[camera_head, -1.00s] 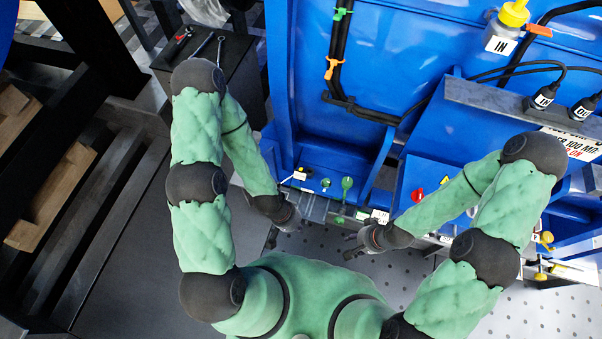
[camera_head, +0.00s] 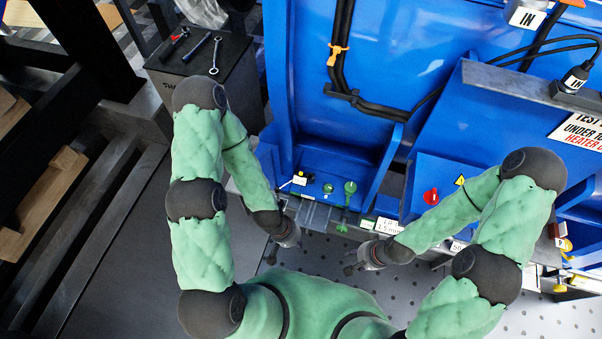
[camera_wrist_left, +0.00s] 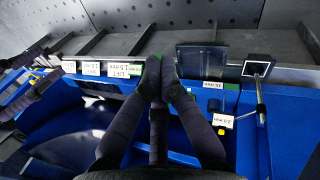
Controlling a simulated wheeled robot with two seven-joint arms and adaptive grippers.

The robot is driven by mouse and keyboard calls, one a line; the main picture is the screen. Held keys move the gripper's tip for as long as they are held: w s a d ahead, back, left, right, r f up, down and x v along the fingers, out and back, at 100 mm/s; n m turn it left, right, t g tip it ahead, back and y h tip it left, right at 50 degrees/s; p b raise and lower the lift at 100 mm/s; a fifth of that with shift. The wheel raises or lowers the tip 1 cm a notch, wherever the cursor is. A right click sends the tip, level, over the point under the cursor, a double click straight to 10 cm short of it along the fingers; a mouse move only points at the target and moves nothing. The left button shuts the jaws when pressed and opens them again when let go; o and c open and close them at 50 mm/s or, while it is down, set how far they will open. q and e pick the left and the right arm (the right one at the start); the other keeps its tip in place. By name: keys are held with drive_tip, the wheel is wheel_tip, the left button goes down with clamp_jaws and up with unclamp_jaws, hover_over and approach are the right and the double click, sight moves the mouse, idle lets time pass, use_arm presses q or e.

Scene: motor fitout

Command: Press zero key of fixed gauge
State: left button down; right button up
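My left gripper (camera_head: 289,236) is in front of the low ledge of the blue machine. In the left wrist view its two fingertips (camera_wrist_left: 160,68) are together, with nothing seen between them. A white label (camera_head: 299,180) with a small yellow part (camera_head: 303,174) sits on the ledge above this gripper. A similar label (camera_wrist_left: 222,121) and yellow square (camera_wrist_left: 221,132) show right of the fingers in the wrist view. I cannot tell for sure which part is the gauge's zero key. My right gripper (camera_head: 361,259) hangs before the machine, apart from it; its fingers are too small to judge.
Green knobs (camera_head: 350,188) and a red knob (camera_head: 431,196) are on the blue machine (camera_head: 400,60). A dark cabinet (camera_head: 225,80) with tools stands to the left. A dark box (camera_wrist_left: 201,60) and several labelled slots (camera_wrist_left: 120,70) lie near the left fingers.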

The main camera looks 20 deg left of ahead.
use_arm(q)
drive_tip(key=w+a+f+n, duration=0.1)
drive_tip(key=a+n, duration=0.1)
drive_tip(key=n, duration=0.5)
wheel_tip(320, 180, up, 4)
drive_tip(key=m+t+p, duration=0.5)
drive_tip(key=m+t, duration=0.3)
drive_tip(key=m, duration=1.6)
hover_over(300, 174)
wheel_tip(300, 174, down, 8)
drive_tip(key=b, duration=0.6)
drive_tip(key=shift+r, duration=0.25)
drive_tip(key=shift+f+b, duration=0.55)
drive_tip(key=shift+f, duration=0.1)
